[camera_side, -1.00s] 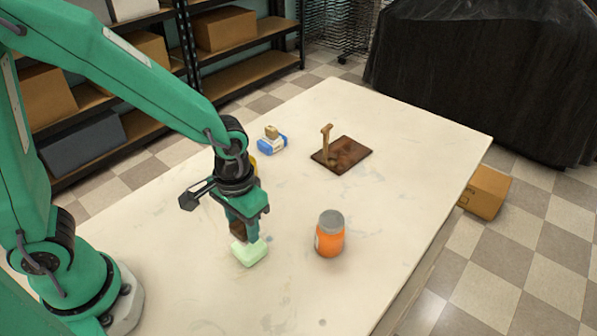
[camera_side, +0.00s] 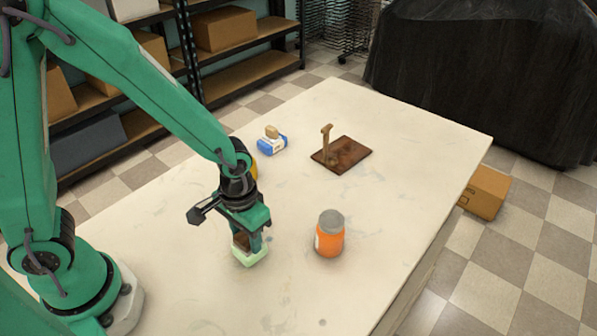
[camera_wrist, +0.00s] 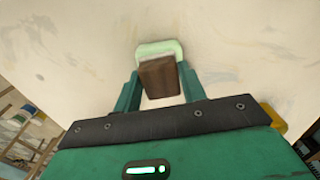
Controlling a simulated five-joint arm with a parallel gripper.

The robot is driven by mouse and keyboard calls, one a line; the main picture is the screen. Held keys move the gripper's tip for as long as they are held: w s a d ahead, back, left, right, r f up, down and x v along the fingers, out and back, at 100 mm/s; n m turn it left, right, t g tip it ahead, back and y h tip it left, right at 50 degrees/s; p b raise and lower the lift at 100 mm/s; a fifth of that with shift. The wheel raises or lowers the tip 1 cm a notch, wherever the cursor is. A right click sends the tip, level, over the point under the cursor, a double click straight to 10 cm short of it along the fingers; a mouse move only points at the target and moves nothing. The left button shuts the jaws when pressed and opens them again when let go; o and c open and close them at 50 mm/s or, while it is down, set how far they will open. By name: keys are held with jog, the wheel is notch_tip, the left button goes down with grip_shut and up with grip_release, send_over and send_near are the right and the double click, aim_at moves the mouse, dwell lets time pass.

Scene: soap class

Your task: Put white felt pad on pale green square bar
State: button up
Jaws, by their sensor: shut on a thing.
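The pale green square bar (camera_side: 252,259) lies on the table under my gripper; it also shows in the wrist view (camera_wrist: 147,48), partly covered by a brown block. My gripper (camera_side: 250,244) points down and is shut on that brown block (camera_wrist: 160,78), which sits between the two fingers (camera_wrist: 161,90). The block has a thin pale strip along its far edge, possibly the white felt pad; its underside is hidden. In the side view the block's lower end is at the bar's top. I cannot tell whether they touch.
An orange jar (camera_side: 329,242) with a grey lid stands close right of my gripper. A blue and white item (camera_side: 272,145) with a tan piece on top and a brown board (camera_side: 351,155) with a wooden stamp (camera_side: 326,140) lie farther back. A yellow thing (camera_wrist: 274,117) is partly hidden.

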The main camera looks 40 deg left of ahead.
aim_at(246, 236)
jog(key=shift+f, duration=0.15)
jog(key=o, duration=1)
jog(key=shift+r, duration=0.2)
jog(key=shift+r, duration=6)
jog(key=shift+s+a+r+t, duration=1)
jog(key=shift+a+r, duration=0.6)
jog(key=shift+a, duration=0.4)
jog(key=shift+s+a+r+t, duration=0.85)
jog(key=shift+s+a+r, duration=0.25)
jog(key=shift+a+r, duration=0.7)
jog(key=shift+s+a+r+t, duration=1)
jog(key=shift+a+r, duration=0.35)
jog(key=shift+a, duration=0.85)
